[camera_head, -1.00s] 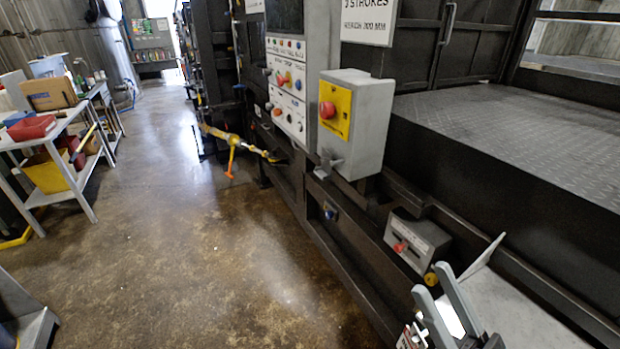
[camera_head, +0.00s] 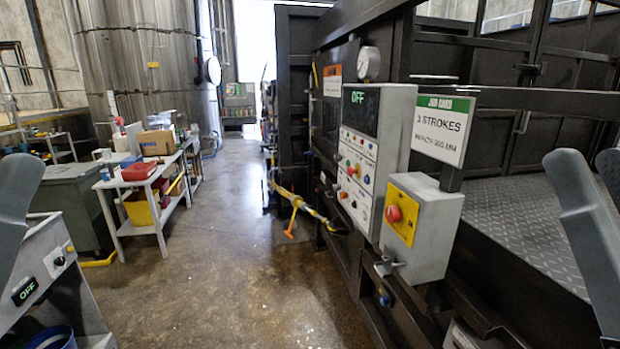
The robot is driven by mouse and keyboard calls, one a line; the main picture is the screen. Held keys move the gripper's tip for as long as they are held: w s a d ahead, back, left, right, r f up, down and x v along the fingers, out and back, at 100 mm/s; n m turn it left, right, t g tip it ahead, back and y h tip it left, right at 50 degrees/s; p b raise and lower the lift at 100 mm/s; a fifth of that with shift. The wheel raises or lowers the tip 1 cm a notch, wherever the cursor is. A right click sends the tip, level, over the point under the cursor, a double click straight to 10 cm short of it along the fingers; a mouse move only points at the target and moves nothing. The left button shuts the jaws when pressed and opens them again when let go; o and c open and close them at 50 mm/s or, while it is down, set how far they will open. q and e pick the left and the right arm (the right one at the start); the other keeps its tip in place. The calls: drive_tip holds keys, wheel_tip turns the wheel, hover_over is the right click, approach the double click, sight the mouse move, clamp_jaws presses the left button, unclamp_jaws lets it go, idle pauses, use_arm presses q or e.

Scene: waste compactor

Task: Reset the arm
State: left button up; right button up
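My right gripper (camera_head: 588,165) stands at the right edge, its grey fingers pointing up with a gap between them. It looks empty, and the far finger is cut off by the frame. Part of my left gripper (camera_head: 14,215) shows at the left edge as one grey finger; its other finger is out of view. The compactor's control panel (camera_head: 367,150) has a dark display reading OFF. A grey box with a red button on yellow (camera_head: 395,214) is mounted on its near side. The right gripper is to the right of this box, apart from it in the picture.
The job card sign (camera_head: 441,130) reads 3 STROKES. A yellow-and-black bar with an orange handle (camera_head: 295,207) juts into the aisle. A second console (camera_head: 45,285) reading OFF stands at the lower left. A cluttered bench (camera_head: 150,183) is behind it. The concrete floor (camera_head: 225,270) between is clear.

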wheel_tip(320, 180, up, 23)
drive_tip(key=p, duration=1.9)
idle(1.1)
